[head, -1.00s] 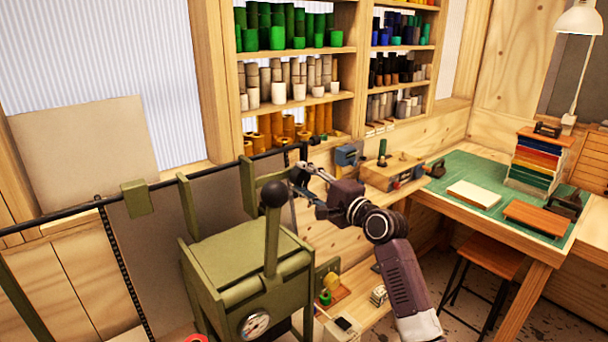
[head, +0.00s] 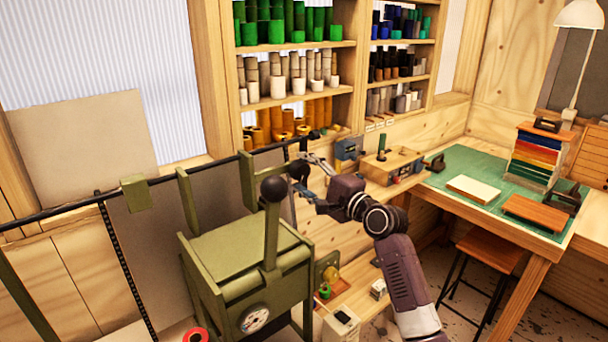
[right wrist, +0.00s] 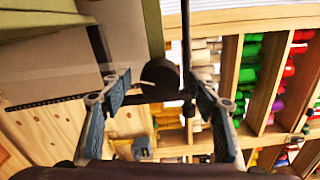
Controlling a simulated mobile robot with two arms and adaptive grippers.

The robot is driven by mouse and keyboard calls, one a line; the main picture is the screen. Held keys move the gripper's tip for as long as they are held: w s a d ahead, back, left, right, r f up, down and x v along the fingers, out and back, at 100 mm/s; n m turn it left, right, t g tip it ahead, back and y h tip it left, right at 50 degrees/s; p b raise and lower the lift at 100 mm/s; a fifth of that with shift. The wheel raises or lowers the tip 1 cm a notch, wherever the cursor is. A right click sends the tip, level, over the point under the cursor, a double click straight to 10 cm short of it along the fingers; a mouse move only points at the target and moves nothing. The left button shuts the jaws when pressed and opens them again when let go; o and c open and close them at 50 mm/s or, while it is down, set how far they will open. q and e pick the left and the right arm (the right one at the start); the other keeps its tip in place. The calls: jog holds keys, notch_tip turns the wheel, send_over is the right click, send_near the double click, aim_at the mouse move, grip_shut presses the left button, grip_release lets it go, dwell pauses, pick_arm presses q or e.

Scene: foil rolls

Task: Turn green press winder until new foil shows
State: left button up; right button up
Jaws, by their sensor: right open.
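The green press (head: 245,262) stands at lower centre in the head view, with an upright lever topped by a black ball (head: 273,189) and a round dial (head: 255,319) on its front. Behind it a small black round knob (head: 298,168) shows by the end of the dark rail. My right gripper (head: 303,180) is open at this knob. In the right wrist view a black round knob (right wrist: 160,76) lies between the spread fingers (right wrist: 152,80), with no clear contact. I cannot tell whether it is the winder. Foil on the press is not distinguishable. My left gripper is out of view.
A dark rail (head: 80,208) with green brackets runs behind the press. Shelves of rolls (head: 290,75) stand behind. A wooden box (head: 392,167) sits on the back bench. A table with a green mat (head: 455,165) and a stool (head: 490,255) are at right.

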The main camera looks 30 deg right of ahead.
jog(key=s+d, duration=0.1)
jog(key=s, duration=1)
jog(key=shift+s, duration=0.4)
